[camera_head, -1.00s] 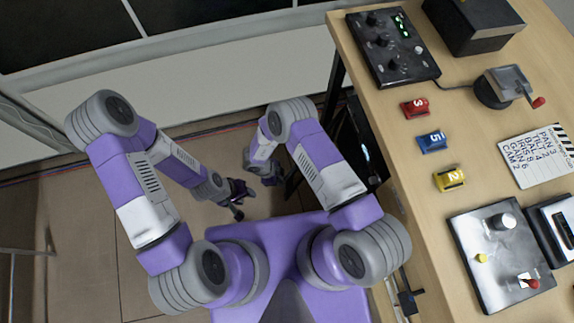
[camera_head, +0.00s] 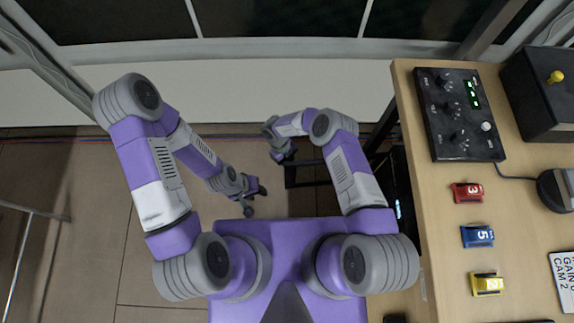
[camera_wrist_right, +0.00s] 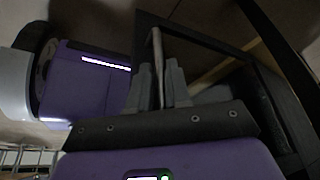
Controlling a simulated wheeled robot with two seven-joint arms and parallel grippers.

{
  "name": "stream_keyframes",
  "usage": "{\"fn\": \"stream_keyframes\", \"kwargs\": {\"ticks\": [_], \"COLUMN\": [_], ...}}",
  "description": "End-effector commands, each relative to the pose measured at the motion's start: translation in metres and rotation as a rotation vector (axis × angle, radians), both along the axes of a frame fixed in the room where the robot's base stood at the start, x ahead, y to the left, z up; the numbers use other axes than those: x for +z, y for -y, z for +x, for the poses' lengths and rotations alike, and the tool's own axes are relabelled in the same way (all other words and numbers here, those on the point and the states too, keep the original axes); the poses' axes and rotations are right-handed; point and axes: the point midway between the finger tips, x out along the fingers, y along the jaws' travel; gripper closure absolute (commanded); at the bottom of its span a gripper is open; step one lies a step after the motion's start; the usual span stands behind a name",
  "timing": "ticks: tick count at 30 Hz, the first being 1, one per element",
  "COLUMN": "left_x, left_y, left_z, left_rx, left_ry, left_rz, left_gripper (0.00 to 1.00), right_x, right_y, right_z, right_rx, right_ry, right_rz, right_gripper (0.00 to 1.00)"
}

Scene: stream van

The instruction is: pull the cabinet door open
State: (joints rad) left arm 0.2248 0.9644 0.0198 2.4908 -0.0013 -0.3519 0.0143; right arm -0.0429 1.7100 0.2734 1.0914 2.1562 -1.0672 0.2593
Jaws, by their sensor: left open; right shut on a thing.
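In the right wrist view my right gripper (camera_wrist_right: 159,82) is shut on a thin pale upright bar (camera_wrist_right: 157,45), which looks like the door handle. Behind it is a dark, black-framed panel (camera_wrist_right: 205,48), apparently the cabinet door. In the head view the dark cabinet (camera_head: 398,170) shows in part under the left side of the table. A thin black edge (camera_head: 305,184) sticks out to the left beside my right gripper, probably the door seen from above. My right gripper's fingertips are hard to make out there. My left gripper (camera_head: 256,200) is open and empty above the floor.
The wooden table (camera_head: 425,235) on the right carries a black control box (camera_head: 455,120), red (camera_head: 467,192), blue (camera_head: 477,236) and yellow (camera_head: 487,284) numbered blocks, and a black case (camera_head: 545,95). A pale wall (camera_head: 240,85) runs along the back. Floor at left is mostly clear.

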Motion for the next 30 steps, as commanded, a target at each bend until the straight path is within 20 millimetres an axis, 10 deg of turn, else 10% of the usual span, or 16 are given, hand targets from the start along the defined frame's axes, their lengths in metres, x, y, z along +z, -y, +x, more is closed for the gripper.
{"fn": "stream_keyframes", "kwargs": {"ticks": [10, 11, 15, 30], "left_x": [0.000, 0.000, 0.000, 0.013], "left_y": [0.000, 0.000, 0.000, 0.000], "left_z": [0.000, 0.000, 0.000, 0.000], "left_rx": [0.000, 0.000, 0.000, 0.000], "left_ry": [0.000, 0.000, 0.000, 0.000], "left_rz": [0.000, 0.000, 0.000, 0.000], "left_gripper": [0.57, 0.57, 0.57, 0.57], "right_x": [0.000, 0.000, 0.000, 0.037], "right_y": [0.007, 0.007, 0.006, -0.006], "right_z": [0.001, 0.001, 0.001, 0.013], "right_rx": [-0.001, -0.001, -0.001, -0.002], "right_ry": [-0.002, -0.002, -0.002, 0.002], "right_rz": [-0.016, -0.016, -0.013, -0.007], "right_gripper": [1.00, 0.79, 0.62, 0.62]}}
